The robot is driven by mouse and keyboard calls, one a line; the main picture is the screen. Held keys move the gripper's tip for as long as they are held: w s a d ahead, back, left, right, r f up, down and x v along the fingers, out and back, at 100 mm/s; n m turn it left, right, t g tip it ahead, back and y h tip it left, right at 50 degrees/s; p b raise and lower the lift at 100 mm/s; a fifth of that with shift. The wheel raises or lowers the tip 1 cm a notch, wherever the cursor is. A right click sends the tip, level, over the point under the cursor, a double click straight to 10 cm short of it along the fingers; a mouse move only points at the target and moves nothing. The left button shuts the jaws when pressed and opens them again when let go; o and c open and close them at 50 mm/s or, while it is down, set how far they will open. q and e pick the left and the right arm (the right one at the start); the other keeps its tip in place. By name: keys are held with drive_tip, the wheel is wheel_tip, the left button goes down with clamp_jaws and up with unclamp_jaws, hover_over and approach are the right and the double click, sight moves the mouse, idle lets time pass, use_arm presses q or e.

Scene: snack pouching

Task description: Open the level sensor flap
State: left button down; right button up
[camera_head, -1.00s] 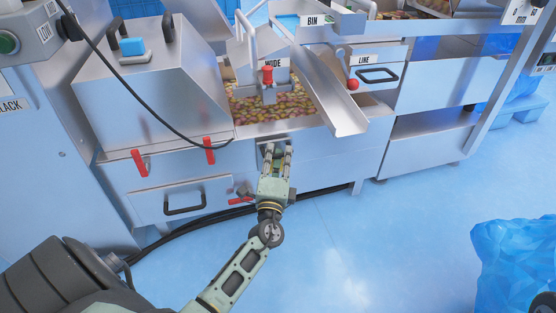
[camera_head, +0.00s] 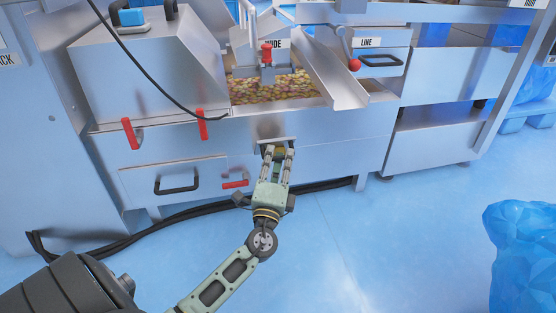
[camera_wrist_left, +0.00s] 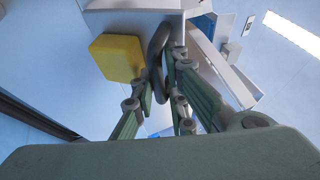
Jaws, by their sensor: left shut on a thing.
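My left gripper (camera_head: 277,153) is at a small recessed opening in the machine's front panel (camera_head: 335,155), just below the tray of snacks. In the left wrist view its fingers (camera_wrist_left: 165,75) are closed around a dark curved handle (camera_wrist_left: 157,45). The handle stands in front of a pale metal panel (camera_wrist_left: 130,18), which I take to be the level sensor flap. A yellow block (camera_wrist_left: 117,57) sits beside the handle, apart from the fingers. In the head view the fingers cover most of the flap, so how far it is open cannot be told. My right gripper is not in view.
A metal chute (camera_head: 335,80) slopes at right. Left of the gripper are red latches (camera_head: 130,134) and a drawer handle (camera_head: 177,184). Black cables (camera_head: 130,237) run along the floor.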

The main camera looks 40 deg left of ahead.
use_arm(q)
wheel_tip(320, 180, down, 9)
drive_tip(key=m+t+h+b, duration=0.1)
drive_tip(key=m+t+b, duration=0.4)
drive_tip(key=t+b, duration=0.1)
drive_tip(key=shift+w+a+t+h, duration=0.15)
drive_tip(key=shift+a+t+h, duration=0.15)
drive_tip(key=shift+a, duration=0.1)
drive_tip(key=shift+f, duration=0.1)
drive_tip(key=c, duration=2.1)
unclamp_jaws()
drive_tip(key=shift+w, duration=0.1)
